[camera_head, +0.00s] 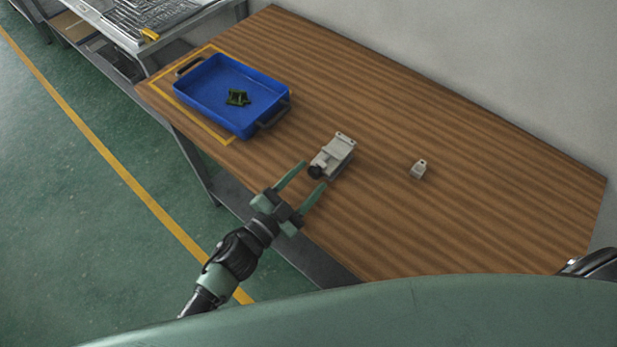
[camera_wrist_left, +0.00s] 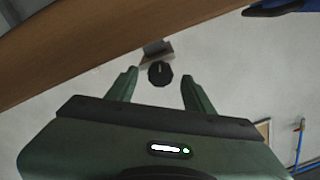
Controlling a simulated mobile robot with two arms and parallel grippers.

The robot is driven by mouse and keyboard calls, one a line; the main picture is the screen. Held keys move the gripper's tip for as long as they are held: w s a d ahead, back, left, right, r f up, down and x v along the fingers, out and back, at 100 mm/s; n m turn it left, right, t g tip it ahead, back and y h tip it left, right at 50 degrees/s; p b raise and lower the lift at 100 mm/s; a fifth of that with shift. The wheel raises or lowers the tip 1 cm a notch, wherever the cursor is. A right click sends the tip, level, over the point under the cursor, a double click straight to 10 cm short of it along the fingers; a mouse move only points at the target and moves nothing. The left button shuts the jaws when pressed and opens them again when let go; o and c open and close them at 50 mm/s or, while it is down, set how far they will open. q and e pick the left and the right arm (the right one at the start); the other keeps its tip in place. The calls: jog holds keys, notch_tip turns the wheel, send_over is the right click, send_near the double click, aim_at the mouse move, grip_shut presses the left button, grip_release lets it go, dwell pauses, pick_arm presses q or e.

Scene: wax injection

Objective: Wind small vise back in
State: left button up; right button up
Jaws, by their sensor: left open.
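The small vise (camera_head: 334,156) is a grey metal block on the wooden table, near its front edge. Its round black knob (camera_head: 315,172) faces my left gripper. My left gripper (camera_head: 306,174) is open, its two green fingers pointing at the knob from either side, with the knob at or just beyond the fingertips. In the left wrist view the knob (camera_wrist_left: 160,73) shows centred between the open fingers (camera_wrist_left: 158,78), with a clear gap on each side. Whether the fingers reach past the knob I cannot tell. My right gripper is not in view.
A blue tray (camera_head: 187,96) with dark green pieces (camera_head: 237,97) stands at the table's left end, inside a yellow outline. A small grey block (camera_head: 419,169) sits right of the vise. The wooden table (camera_head: 480,215) is clear on the right, with a wall behind it.

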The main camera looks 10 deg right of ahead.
pick_arm(q)
jog(key=b+v, duration=0.1)
jog(key=v, duration=0.6)
jog(key=shift+s+a, duration=0.1)
